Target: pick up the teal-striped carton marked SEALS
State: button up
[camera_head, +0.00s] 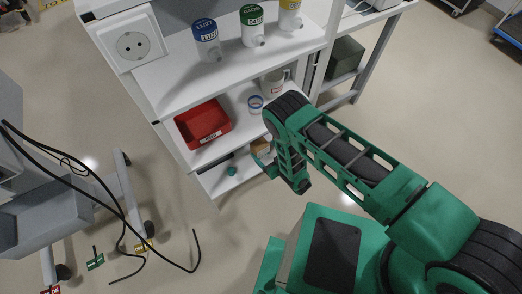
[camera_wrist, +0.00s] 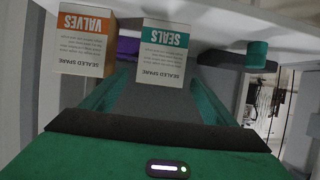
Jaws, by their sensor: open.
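The SEALS carton (camera_wrist: 163,52), white with a teal stripe, stands upside down in the wrist view, just ahead of my gripper (camera_wrist: 163,82). My gripper's two green fingers are spread apart, one toward each side of the carton, and nothing is held. I cannot tell whether the fingertips reach past its front face. In the head view, my gripper (camera_head: 264,166) is at the lower shelf of the white unit. The SEALS carton cannot be made out there, behind my arm.
An orange-striped VALVES carton (camera_wrist: 82,44) stands close to the left in the wrist view, with something purple (camera_wrist: 128,47) between the cartons. A teal knob on a dark base (camera_wrist: 257,56) is at right. A red bin (camera_head: 203,123) sits on the shelf above.

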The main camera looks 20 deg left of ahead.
aim_at(260, 147)
jog(key=shift+f+x, duration=0.15)
jog(key=shift+x, duration=1.2)
jog(key=shift+f+x, duration=0.15)
jog(key=shift+x, duration=1.2)
jog(key=shift+d, duration=0.1)
jog(key=c, duration=1.2)
